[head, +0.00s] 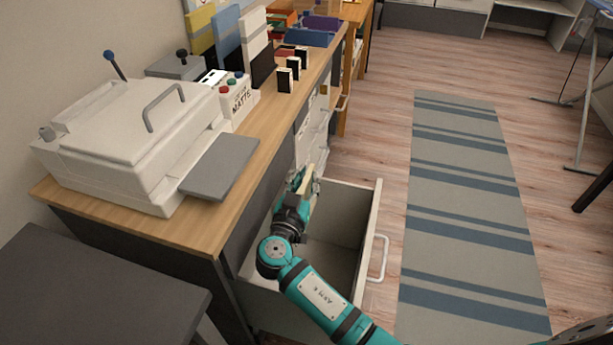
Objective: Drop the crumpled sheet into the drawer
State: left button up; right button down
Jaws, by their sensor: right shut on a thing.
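The open drawer (372,235) is pulled out from the wooden-topped cabinet, with its pale front panel and handle to the right. My right gripper (307,181) is over the back part of the drawer, with the arm reaching across it from the front. It is shut on a small cream piece, the crumpled sheet (304,184), which is mostly hidden by the fingers. The drawer floor that shows looks empty; the arm hides part of it. My left gripper is not in view.
A white press machine (130,135) with a grey plate stands on the cabinet top (235,180). Small black-and-white boxes (284,80) and upright folders stand behind it. A dark table (90,290) is at front left. A striped rug (465,210) lies on the floor at right.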

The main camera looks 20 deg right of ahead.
jog(key=c, duration=1.2)
grip_release()
jog(key=shift+o, duration=0.2)
jog(key=v, duration=1.2)
